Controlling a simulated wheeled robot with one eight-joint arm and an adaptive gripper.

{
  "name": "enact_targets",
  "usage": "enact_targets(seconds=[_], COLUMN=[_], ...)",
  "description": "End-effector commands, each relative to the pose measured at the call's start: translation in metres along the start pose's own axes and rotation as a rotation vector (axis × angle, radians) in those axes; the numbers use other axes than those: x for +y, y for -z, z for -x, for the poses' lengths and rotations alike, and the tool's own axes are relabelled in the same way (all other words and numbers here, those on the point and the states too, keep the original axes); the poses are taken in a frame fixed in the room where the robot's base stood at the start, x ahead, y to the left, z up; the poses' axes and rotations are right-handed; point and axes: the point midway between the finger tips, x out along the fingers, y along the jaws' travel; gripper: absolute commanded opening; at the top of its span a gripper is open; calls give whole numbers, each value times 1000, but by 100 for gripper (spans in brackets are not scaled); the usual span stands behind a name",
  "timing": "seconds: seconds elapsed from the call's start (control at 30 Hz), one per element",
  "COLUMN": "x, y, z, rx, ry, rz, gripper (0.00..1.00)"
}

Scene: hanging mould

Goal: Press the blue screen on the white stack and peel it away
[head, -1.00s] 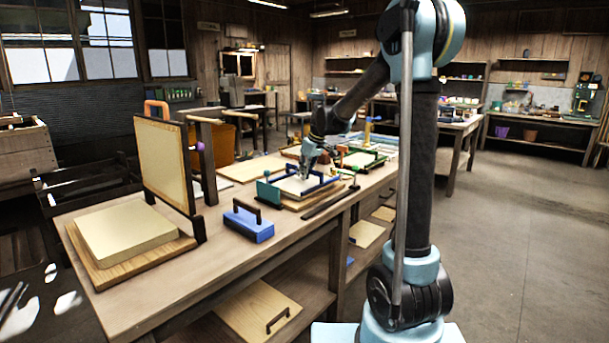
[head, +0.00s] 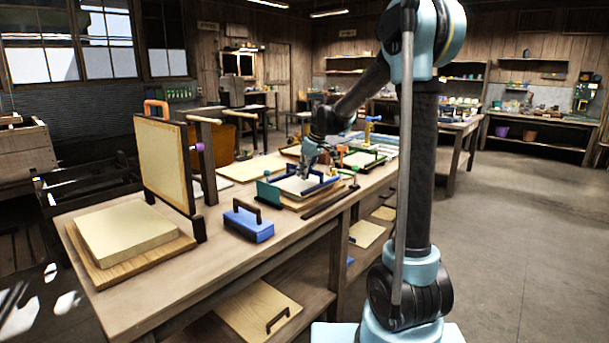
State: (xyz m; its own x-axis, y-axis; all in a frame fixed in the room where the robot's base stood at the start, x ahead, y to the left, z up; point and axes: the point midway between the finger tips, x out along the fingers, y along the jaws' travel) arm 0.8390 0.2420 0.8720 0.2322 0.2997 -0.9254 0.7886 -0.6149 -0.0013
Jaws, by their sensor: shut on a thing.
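A blue-framed screen (head: 328,183) lies around a pale white sheet or stack (head: 295,185) on a wooden board, in the middle of the bench. My gripper (head: 306,176) is down at the screen, small and far off in the head view. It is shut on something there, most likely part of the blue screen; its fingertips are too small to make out. I cannot tell whether the screen touches the stack all over or is lifted at one edge.
A teal upright block (head: 268,192) stands at the near left of the screen. A blue block with a dark handle (head: 248,222), a hinged upright panel (head: 165,160) and a cream slab (head: 125,232) occupy the near bench. A green-framed screen (head: 362,161) lies beyond.

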Motion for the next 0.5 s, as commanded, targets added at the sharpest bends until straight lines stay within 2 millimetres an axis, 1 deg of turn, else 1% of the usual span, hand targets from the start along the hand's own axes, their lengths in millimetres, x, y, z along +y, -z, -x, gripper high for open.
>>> enact_targets(seconds=[0.5], x=[0], y=[6], z=[12], rx=[2], ry=[0], rz=[0], gripper=[0])
